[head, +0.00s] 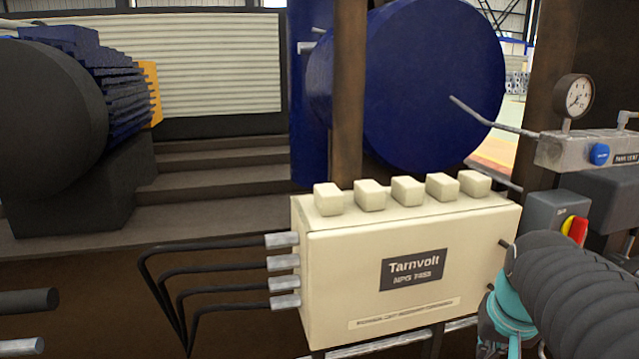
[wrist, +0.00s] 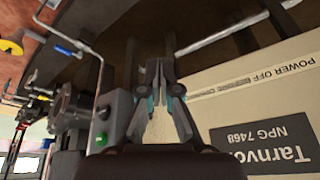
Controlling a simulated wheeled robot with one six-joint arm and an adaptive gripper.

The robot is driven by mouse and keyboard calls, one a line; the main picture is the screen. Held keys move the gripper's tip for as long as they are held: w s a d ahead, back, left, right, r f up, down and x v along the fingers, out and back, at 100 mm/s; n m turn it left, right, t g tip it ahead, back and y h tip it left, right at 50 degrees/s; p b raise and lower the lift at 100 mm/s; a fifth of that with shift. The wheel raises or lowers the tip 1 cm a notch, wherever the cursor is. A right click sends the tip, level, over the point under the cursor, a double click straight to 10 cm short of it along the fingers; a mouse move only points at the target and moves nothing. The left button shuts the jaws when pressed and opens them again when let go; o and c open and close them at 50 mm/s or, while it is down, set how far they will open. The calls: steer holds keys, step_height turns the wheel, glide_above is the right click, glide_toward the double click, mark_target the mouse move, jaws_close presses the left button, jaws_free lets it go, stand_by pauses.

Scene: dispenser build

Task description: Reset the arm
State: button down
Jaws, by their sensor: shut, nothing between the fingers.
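My arm (head: 585,300) reaches in from the lower right of the head view, covered in a dark ribbed sleeve with a teal joint. My gripper (wrist: 157,68) shows in the middle of the wrist view, its two fingers together and empty. In the head view its fingertips cannot be made out. The cream box (head: 410,275) labelled Tarnvolt stands just left of my arm. It also fills the right side of the wrist view (wrist: 225,110), beside and behind the fingers. My arm hides its lower right corner in the head view.
A grey switch box (head: 545,212) with a red and yellow handle (head: 574,230) is close behind my arm. A gauge (head: 572,97) and a thin pipe (head: 490,122) stand above it. Black cables (head: 165,262) leave the cream box's left side. A green button (wrist: 102,140) shows left of my gripper.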

steer(key=s+a+f+n, duration=0.1)
steer(key=s+a+n, duration=0.1)
steer(key=a, duration=0.4)
steer(key=s+a+f+n+t+y, duration=0.1)
steer(key=s+a+n, duration=0.1)
steer(key=s+a, duration=0.2)
steer(key=shift+s+a+t, duration=0.25)
steer(key=shift+a+t, duration=0.05)
steer(key=shift+a, duration=0.65)
